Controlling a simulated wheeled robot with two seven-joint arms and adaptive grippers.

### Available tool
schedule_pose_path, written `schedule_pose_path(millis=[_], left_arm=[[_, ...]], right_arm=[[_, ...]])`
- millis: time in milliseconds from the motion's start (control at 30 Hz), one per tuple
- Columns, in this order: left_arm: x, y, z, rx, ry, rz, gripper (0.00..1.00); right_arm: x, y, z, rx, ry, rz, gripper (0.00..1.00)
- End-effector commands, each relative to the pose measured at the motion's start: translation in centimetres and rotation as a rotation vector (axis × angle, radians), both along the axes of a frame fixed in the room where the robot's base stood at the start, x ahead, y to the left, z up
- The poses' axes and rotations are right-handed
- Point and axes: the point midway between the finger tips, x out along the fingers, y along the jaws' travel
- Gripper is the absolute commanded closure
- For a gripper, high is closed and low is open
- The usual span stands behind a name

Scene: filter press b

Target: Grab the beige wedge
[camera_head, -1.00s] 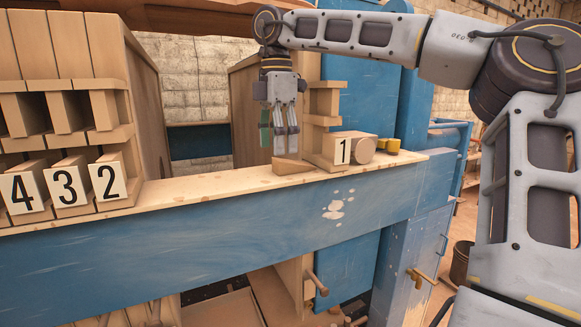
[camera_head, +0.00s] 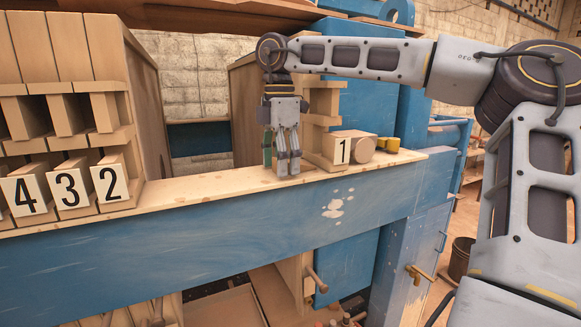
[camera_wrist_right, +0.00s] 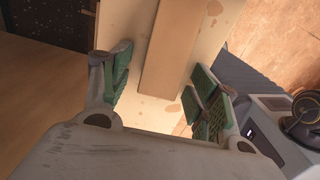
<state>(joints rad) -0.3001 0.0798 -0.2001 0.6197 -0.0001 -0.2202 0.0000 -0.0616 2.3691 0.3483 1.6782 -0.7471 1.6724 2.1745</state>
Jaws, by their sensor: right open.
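The beige wedge (camera_wrist_right: 178,45) shows in the right wrist view as a long, flat, light-brown piece lying on the pale ledge. It lies between the green-padded fingers of my right gripper (camera_wrist_right: 162,85), with gaps on both sides. In the head view my right gripper (camera_head: 282,164) points straight down at the ledge (camera_head: 215,187) and is open. There its fingers hide most or all of the wedge, and I cannot tell whether the fingertips touch the ledge. My left gripper is not in view.
The block marked 1 (camera_head: 343,151) stands just right of my right gripper, with a round wooden piece (camera_head: 362,150) and a yellow piece (camera_head: 386,143) beyond. Blocks marked 4, 3 and 2 (camera_head: 109,181) stand at the left. The ledge between is clear.

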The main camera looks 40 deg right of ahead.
Motion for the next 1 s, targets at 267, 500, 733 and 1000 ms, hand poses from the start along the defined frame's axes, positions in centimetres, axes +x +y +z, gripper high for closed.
schedule_pose_path(millis=[267, 500, 733, 1000], left_arm=[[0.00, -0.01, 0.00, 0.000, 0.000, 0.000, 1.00], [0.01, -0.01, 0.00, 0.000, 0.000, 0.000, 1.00], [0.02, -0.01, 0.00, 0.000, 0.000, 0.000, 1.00], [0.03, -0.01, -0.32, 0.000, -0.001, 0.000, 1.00]], right_arm=[[0.00, 0.00, 0.01, 0.000, 0.000, 0.000, 0.55], [0.00, 0.00, 0.02, 0.000, 0.000, 0.000, 0.85], [0.00, 0.01, 0.03, 0.000, 0.000, 0.000, 0.85], [0.07, 0.16, 0.28, -0.001, 0.000, 0.000, 0.85]])
